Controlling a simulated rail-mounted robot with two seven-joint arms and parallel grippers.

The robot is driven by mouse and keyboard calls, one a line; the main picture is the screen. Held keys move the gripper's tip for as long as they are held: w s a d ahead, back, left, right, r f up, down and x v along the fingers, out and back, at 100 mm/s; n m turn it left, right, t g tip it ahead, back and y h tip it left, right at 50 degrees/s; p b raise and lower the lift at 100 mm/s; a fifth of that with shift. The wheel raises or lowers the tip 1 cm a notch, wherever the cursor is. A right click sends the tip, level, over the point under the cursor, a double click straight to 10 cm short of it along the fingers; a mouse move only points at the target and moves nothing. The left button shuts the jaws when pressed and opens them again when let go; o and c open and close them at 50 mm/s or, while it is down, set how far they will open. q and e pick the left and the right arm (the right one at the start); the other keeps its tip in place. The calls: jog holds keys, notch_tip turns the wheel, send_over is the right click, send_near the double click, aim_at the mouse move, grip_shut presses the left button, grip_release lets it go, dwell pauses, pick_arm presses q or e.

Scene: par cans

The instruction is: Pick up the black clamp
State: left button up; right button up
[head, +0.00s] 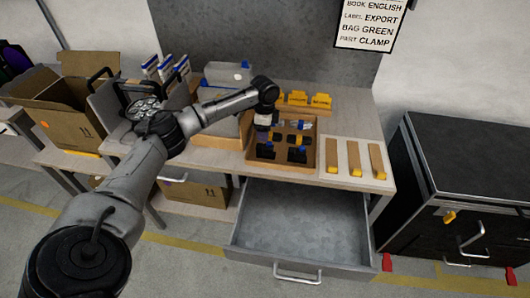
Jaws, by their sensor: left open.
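A shallow brown divided tray (313,160) sits on the table and holds several small parts. Black parts with blue bits lie in its front compartments, one at the front left (267,151) and one at the front right (297,155). Other small dark, yellow and pale parts lie behind them. The parts are too small to tell which one is the black clamp. My left gripper (262,134) is open, pointing down at the tray's left side. It hides part of the left compartments, and I cannot tell whether it touches anything. My right gripper is not in view.
An open, empty grey drawer (300,225) juts out below the table. Yellow bins (305,100) stand behind the tray, and a white board with tan strips (354,158) lies right of it. An open cardboard box (60,105) is at left, a black cabinet (465,170) at right.

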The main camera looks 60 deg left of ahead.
aim_at(265, 146)
pick_arm(q)
notch_tip(265, 146, down, 3)
jog(key=shift+d+r, duration=0.15)
jog(key=shift+r, duration=0.05)
jog(key=shift+f, duration=0.4)
jog(key=shift+f+b, duration=1.2)
jog(key=shift+f, duration=1.35)
jog(key=c, duration=1.1)
